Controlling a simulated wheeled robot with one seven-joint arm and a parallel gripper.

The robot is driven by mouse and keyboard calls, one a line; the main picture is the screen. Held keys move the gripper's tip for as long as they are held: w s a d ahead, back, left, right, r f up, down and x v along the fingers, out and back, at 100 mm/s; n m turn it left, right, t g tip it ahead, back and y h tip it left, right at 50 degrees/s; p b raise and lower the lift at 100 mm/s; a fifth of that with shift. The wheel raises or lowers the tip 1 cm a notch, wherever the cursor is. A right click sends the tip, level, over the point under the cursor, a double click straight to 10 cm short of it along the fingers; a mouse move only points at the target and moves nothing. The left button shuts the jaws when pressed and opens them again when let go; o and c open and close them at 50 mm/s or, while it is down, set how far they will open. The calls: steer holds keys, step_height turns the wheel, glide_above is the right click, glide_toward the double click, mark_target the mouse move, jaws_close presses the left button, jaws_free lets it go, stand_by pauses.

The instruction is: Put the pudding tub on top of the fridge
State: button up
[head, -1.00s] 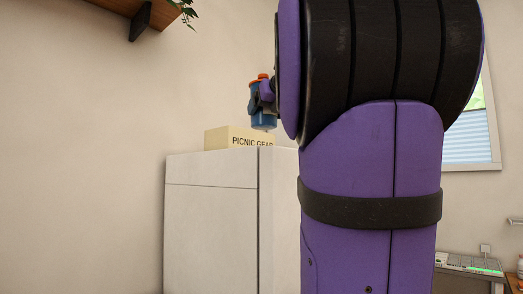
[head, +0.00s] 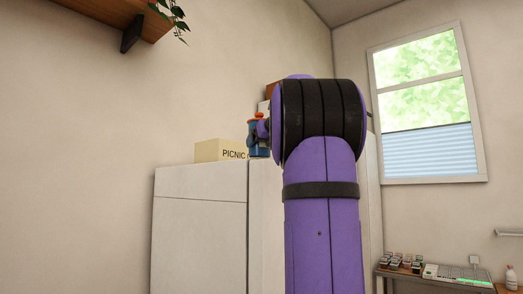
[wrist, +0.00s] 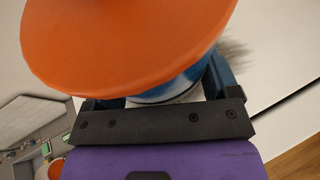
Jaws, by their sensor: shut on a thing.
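The pudding tub (head: 257,147) looks blue with an orange lid in the head view. My gripper (head: 264,130) is shut on it, and my arm hides part of both. In the wrist view the orange lid (wrist: 125,40) fills the upper left. The blue tub side (wrist: 170,88) sits between the two fingers of my gripper (wrist: 158,92). The white fridge (head: 200,230) stands below and in front of my arm. The tub's base appears near the level of the fridge top; I cannot tell whether it touches.
A cream box (head: 218,151) marked PICNIC stands on the fridge top, left of the tub. A wall shelf (head: 115,18) with a plant hangs at upper left.

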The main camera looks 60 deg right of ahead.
steer(key=shift+f, duration=1)
steer(key=shift+f, duration=0.15)
steer(key=o, duration=1.1)
steer(key=shift+c, duration=0.2)
steer(key=v, duration=1.2)
